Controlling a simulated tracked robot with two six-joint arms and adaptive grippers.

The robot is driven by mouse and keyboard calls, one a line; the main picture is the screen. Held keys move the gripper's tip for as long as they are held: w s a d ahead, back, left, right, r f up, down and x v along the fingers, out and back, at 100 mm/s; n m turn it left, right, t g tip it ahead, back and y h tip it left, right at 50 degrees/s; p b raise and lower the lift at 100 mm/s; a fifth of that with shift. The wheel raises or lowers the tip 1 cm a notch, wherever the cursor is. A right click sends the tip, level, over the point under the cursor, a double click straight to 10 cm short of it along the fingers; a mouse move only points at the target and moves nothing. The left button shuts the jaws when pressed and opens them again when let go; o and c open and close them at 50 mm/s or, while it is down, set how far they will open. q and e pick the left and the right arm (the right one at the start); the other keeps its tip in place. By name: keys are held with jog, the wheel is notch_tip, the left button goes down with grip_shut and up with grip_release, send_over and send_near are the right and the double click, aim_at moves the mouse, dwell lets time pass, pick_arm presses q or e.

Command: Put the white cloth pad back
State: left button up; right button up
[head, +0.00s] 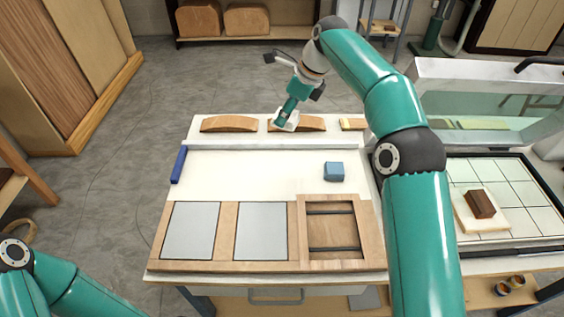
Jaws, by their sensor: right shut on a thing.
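The white cloth pad (281,126) is at the back of the bench, at the tip of my right gripper (287,117). The right gripper points down and is shut on the pad, in front of the middle curved wooden piece (305,123). The pad is partly hidden by the gripper, and I cannot tell whether it touches the back ledge (240,138). My left arm shows only at the lower left; its gripper is out of view.
A blue block (334,172) and a blue bar (179,165) lie on the pale bench top (255,175). Grey sheets (190,230) and a slotted wooden frame (374,232) are in front. A brown block (480,204) on a pale board stands right, near a glass-fronted case (490,105).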

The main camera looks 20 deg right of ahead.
notch_tip(320, 180, down, 14)
jog(key=shift+s+d+f+b, duration=0.1)
jog(key=shift+d+f+b, duration=0.1)
jog(key=shift+b, duration=0.25)
jog(key=shift+f, duration=2.5)
jog(key=o, duration=1)
jog(key=shift+r, duration=0.1)
jog(key=b+v, duration=0.1)
jog(key=v, duration=1.1)
jog(key=shift+a, duration=0.1)
